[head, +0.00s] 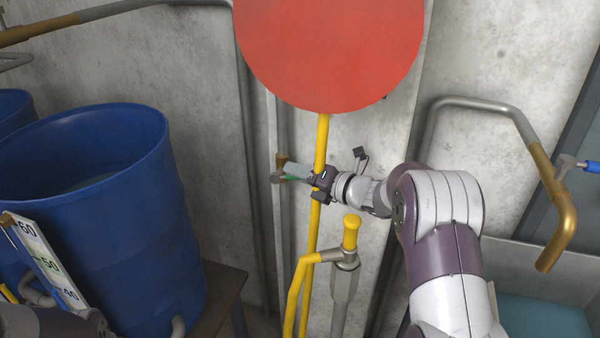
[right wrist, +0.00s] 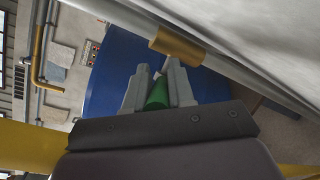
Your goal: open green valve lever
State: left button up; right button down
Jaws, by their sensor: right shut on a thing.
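The green valve lever (right wrist: 158,94) lies between the two grey fingers of my right gripper (right wrist: 160,85), which are shut on it. In the head view a small strip of the green lever (head: 292,179) shows below the fingers of my right gripper (head: 290,173); the rest is hidden. A brass-coloured fitting (right wrist: 178,44) is just beyond the fingertips, and it also shows by the wall in the head view (head: 281,160). A dark part that looks like my left gripper is cut off at the bottom left corner of the head view; its fingers cannot be made out.
A large blue barrel (head: 110,210) stands at the left. A red disc (head: 330,45) on a yellow post (head: 322,140) is above my right wrist. A yellow-handled pipe fitting (head: 350,235) stands just below the wrist. A brass-ended pipe (head: 560,215) is at the right.

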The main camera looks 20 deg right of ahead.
jog(key=shift+w+a+r+n+g+h+p, duration=0.1)
jog(key=shift+a+r+n+g+h+p, duration=0.15)
jog(key=shift+r+g+h+p, duration=0.65)
jog(key=shift+w+a+f+p, duration=0.1)
jog(key=shift+f+p, duration=0.05)
jog(key=shift+p, duration=0.9)
jog(key=c, duration=1.1)
grip_release()
jog(key=shift+o, duration=0.2)
